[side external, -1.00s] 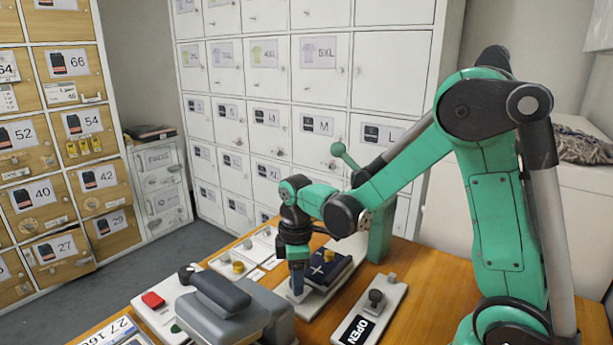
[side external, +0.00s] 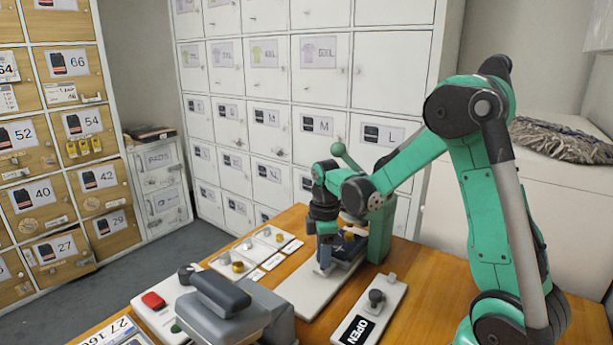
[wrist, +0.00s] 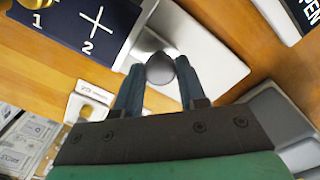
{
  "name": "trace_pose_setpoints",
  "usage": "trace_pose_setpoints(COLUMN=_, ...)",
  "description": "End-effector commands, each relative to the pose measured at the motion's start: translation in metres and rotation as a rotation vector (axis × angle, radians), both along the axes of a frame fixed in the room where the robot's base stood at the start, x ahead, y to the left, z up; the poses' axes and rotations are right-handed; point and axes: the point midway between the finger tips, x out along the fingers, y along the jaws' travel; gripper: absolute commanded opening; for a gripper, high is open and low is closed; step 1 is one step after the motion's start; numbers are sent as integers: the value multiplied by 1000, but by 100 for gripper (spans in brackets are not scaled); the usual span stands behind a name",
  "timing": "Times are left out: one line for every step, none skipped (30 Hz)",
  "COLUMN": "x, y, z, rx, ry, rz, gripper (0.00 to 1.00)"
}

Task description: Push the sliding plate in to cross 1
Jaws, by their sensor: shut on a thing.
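The sliding plate (wrist: 110,22) is dark navy, with the numbers 1 and 2 and one white cross visible above the 2 in the wrist view. The plate (side external: 352,250) lies on a pale base (side external: 308,292) at the green press (side external: 381,235). My gripper (side external: 325,268) is shut on the dark round knob (wrist: 160,69) at the plate's near end. Its fingers are on both sides of the knob in the wrist view. The pale base is bare on the near side of the plate.
A board marked OPEN (side external: 354,331) with a dark knob stands to the right. A grey stamping device (side external: 222,308) and a red-button panel (side external: 150,301) are at the front left. White panels with knobs (side external: 240,265) lie behind. Bare wood shows at the right.

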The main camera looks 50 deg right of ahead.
Motion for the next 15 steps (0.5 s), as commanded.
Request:
trace_pose_setpoints(x=0, y=0, z=0, rx=0, ry=-1, rz=1, gripper=0)
trace_pose_setpoints(x=0, y=0, z=0, rx=0, ry=-1, rz=1, gripper=38)
trace_pose_setpoints(x=0, y=0, z=0, rx=0, ry=-1, rz=1, gripper=50)
trace_pose_setpoints(x=0, y=0, z=0, rx=0, ry=-1, rz=1, gripper=58)
trace_pose_setpoints(x=0, y=1, z=0, rx=0, ry=-1, rz=1, gripper=67)
trace_pose_setpoints(x=0, y=1, z=0, rx=0, ry=-1, rz=1, gripper=67)
trace_pose_setpoints(x=0, y=1, z=0, rx=0, ry=-1, rz=1, gripper=67)
trace_pose_setpoints(x=0, y=1, z=0, rx=0, ry=-1, rz=1, gripper=67)
trace_pose_setpoints(x=0, y=1, z=0, rx=0, ry=-1, rz=1, gripper=67)
trace_pose_setpoints(x=0, y=1, z=0, rx=0, ry=-1, rz=1, gripper=67)
trace_pose_setpoints(x=0, y=1, z=0, rx=0, ry=-1, rz=1, gripper=67)
trace_pose_setpoints(x=0, y=1, z=0, rx=0, ry=-1, rz=1, gripper=67)
trace_pose_setpoints(x=0, y=1, z=0, rx=1, ry=-1, rz=1, gripper=67)
trace_pose_setpoints(x=0, y=1, z=0, rx=1, ry=-1, rz=1, gripper=67)
trace_pose_setpoints(x=0, y=1, z=2, rx=1, ry=-1, rz=1, gripper=67)
